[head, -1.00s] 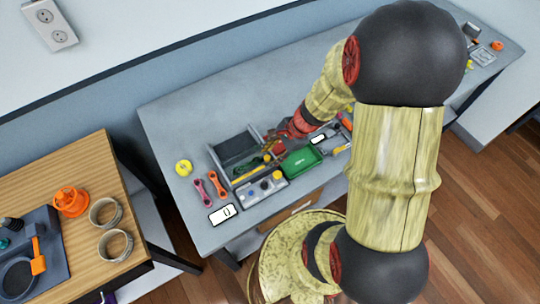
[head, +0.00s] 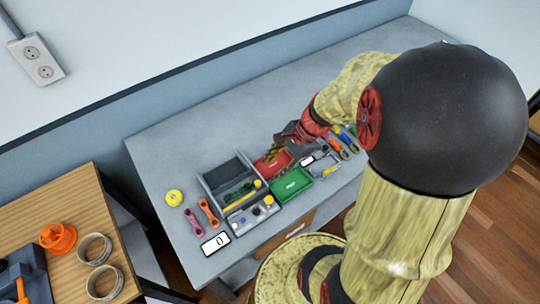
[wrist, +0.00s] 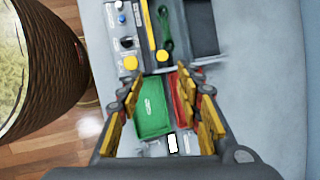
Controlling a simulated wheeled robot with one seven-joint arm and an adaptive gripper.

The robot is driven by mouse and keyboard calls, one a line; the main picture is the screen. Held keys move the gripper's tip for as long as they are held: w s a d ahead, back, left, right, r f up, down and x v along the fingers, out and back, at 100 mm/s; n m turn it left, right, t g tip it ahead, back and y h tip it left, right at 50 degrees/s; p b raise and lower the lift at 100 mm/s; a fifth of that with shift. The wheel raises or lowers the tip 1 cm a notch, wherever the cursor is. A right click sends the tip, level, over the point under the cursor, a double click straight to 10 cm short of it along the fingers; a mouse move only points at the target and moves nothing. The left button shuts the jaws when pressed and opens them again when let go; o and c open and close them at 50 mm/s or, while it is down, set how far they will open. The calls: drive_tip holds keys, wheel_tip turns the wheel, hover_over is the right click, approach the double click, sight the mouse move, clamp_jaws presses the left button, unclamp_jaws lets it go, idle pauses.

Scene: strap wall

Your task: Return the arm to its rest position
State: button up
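My arm reaches from the right side of the head view over the grey workbench (head: 180,135). My gripper (head: 272,153) hangs above the red bin (head: 268,166), pointing left and down. In the wrist view my gripper (wrist: 166,92) has its yellow-padded fingers spread wide apart, with nothing held between them. The green bin (wrist: 152,108) and the red bin (wrist: 181,98) show below and between the fingers. In the head view the green bin (head: 292,184) lies just below the red one. My upper arm hides the right part of the bench.
A dark-grey compartment tray (head: 228,177) sits left of the bins. Two wrenches (head: 202,218), a yellow tape (head: 173,198) and a white display (head: 215,243) lie farther left. Several tools (head: 340,142) lie right of the bins. A wooden table (head: 75,200) stands left. The rear bench is clear.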

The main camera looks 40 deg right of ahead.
idle(0.3)
drive_tip(key=s+a+r+n+g+h, duration=0.15)
drive_tip(key=s+r+n, duration=0.3)
drive_tip(key=n, duration=0.45)
drive_tip(key=s+a+r+n+t+h+b, duration=0.2)
drive_tip(key=a+r+n+t, duration=0.2)
drive_tip(key=a+r+n, duration=0.6)
wheel_tip(320, 180, up, 2)
drive_tip(key=shift+s+r+b, duration=0.15)
drive_tip(key=shift+r+b, duration=0.05)
drive_tip(key=shift+b, duration=0.15)
